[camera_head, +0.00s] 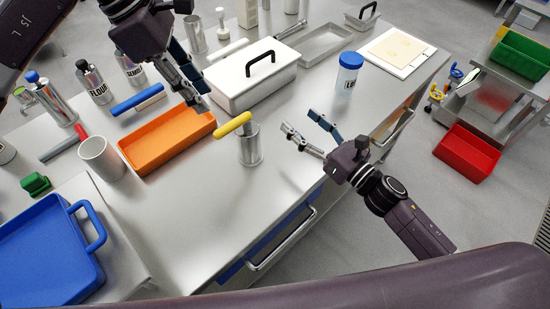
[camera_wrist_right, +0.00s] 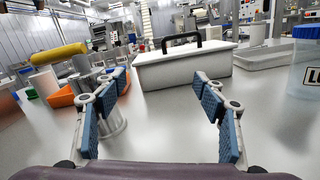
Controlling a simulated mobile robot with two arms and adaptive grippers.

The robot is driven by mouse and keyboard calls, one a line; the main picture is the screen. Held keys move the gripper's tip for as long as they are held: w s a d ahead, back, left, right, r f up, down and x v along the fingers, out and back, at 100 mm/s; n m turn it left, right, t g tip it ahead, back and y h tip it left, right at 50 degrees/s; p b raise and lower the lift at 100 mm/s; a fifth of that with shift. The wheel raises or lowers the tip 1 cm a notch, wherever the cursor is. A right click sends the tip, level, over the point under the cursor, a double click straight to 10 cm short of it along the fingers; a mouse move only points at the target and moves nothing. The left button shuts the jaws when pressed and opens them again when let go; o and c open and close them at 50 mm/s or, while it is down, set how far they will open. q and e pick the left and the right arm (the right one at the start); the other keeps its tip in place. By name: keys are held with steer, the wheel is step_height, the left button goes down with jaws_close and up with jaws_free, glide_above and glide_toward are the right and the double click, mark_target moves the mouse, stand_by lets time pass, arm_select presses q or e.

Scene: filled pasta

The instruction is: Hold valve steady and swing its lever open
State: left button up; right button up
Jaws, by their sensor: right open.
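The valve (camera_head: 250,147) is an upright metal cylinder standing on the steel table. Its yellow lever (camera_head: 232,125) sits on top and points to the left. In the right wrist view the valve body (camera_wrist_right: 112,122) is partly hidden behind a finger, and the lever (camera_wrist_right: 58,54) shows at the upper left. My right gripper (camera_head: 302,124) is open and empty, to the right of the valve and apart from it. My left gripper (camera_head: 198,103) points down above the orange tray, left of and behind the lever. Its fingers overlap in this view, so its opening is unclear.
The orange tray (camera_head: 127,151) lies left of the valve. A white lidded box (camera_head: 250,98) with a black handle stands behind it. A white mug (camera_head: 101,158) is at the left. Table in front of the valve is clear.

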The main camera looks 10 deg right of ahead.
mark_target(259, 150)
steer(key=s+a+f+n+g, duration=0.1)
steer(key=s+a, duration=0.1)
steer(key=s+a+f+n+y, duration=0.1)
steer(key=s+a+n, duration=0.1)
steer(key=a, duration=0.1)
steer(key=s+a+f+n+g+y, duration=0.1)
steer(key=s+a, duration=0.1)
steer(key=s, duration=0.1)
steer(key=shift+a+f+n+g, duration=0.3)
steer(key=shift+a+f, duration=0.05)
steer(key=shift+a, duration=0.3)
steer(key=x, duration=0.7)
steer(key=shift+w+a, duration=0.1)
steer(key=shift+a, duration=0.1)
steer(key=c, duration=1.7)
steer(key=shift+c, duration=0.2)
